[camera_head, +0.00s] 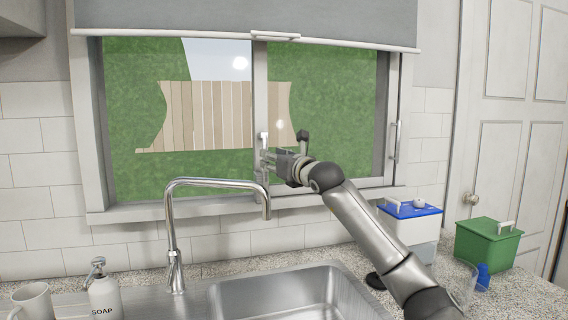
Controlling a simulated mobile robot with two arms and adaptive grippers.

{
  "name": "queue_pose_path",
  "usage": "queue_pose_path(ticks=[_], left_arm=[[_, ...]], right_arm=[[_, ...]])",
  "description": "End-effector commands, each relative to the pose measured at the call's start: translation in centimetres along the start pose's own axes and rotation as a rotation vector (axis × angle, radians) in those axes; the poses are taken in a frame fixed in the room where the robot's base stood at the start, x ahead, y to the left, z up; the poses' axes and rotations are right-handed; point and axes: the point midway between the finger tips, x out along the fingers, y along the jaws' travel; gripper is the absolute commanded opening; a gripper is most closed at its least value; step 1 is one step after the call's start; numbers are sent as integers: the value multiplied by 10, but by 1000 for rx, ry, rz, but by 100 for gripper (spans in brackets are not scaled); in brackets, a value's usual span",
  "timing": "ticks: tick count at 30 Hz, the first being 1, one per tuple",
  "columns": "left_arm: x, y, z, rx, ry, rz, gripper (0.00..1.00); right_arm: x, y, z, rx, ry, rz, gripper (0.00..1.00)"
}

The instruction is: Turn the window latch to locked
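The window (190,165) is behind the sink, with a middle upright bar (260,90). A small pale fitting (264,137), which looks like the window latch, stands on this bar. My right gripper (263,162) comes in from the right and points left at the bar, just below the pale fitting. Its fingertips overlap the bar and the lower part of the fitting in the picture. I cannot tell whether they touch it or how far apart they are. My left gripper is not in view.
A tall curved faucet (215,183) stands in front of the window, left of my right gripper, above the sink (290,295). A soap bottle (104,292) and mug (32,301) are at left. A blue-lidded box (408,226) and green box (485,245) stand at right.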

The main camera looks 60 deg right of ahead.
Motion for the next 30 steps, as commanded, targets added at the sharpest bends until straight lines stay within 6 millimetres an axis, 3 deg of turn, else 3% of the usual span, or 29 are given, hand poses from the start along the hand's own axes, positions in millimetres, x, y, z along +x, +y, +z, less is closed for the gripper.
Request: queue_pose_path(ticks=[12,25,30], left_arm=[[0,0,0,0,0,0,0],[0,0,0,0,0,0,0],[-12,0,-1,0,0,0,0]], right_arm=[[-42,-1,-1,-1,0,-3,35],[-48,-2,0,-3,0,-5,35],[-48,-2,12,-3,-1,-5,13]])
